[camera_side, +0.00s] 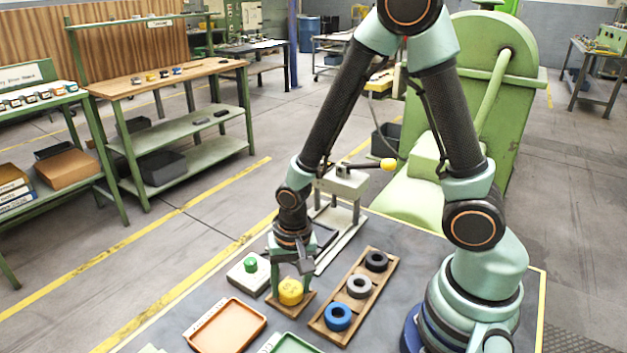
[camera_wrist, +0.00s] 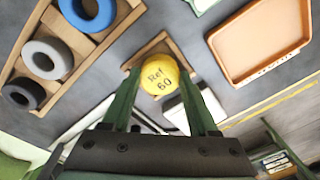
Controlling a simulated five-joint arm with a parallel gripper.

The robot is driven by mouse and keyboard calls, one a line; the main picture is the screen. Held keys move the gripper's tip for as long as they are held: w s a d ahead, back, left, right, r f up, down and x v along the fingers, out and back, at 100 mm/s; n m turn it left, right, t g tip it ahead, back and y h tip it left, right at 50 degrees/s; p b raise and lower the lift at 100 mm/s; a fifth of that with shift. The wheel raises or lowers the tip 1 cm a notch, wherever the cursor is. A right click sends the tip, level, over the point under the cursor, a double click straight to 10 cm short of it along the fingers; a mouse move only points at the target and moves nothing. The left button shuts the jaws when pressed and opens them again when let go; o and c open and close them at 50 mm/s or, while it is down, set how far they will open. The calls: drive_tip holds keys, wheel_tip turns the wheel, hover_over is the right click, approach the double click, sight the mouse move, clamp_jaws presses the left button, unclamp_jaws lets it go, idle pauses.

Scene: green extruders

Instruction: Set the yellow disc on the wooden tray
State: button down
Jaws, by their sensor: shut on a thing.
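I cannot tell whether the disc touches the wood. A long wooden tray (camera_side: 319,322) beside it holds a blue ring (camera_side: 337,328), a grey ring (camera_side: 359,297) and a black ring (camera_side: 376,270).
An orange tray (camera_side: 228,328) lies empty at the left front, with a green tray (camera_side: 290,344) near the front edge. A pale block with a green knob (camera_side: 250,265) stands left of my gripper. A grey stand (camera_side: 343,183) rises behind.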

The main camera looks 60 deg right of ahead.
drive_tip(key=shift+c, duration=0.4)
unclamp_jaws()
drive_tip(key=shift+r, duration=0.15)
drive_tip(key=s+d+r+n+t, duration=0.1)
drive_tip(key=r+n, duration=0.3)
drive_tip(key=r, duration=0.7)
drive_tip(key=d+r+n+t, duration=0.3)
drive_tip(key=d+r+n, duration=0.1)
drive_tip(key=r, duration=0.8)
drive_tip(key=shift+s+d+n+t, duration=0.3)
drive_tip(key=shift+s+n+t, duration=0.1)
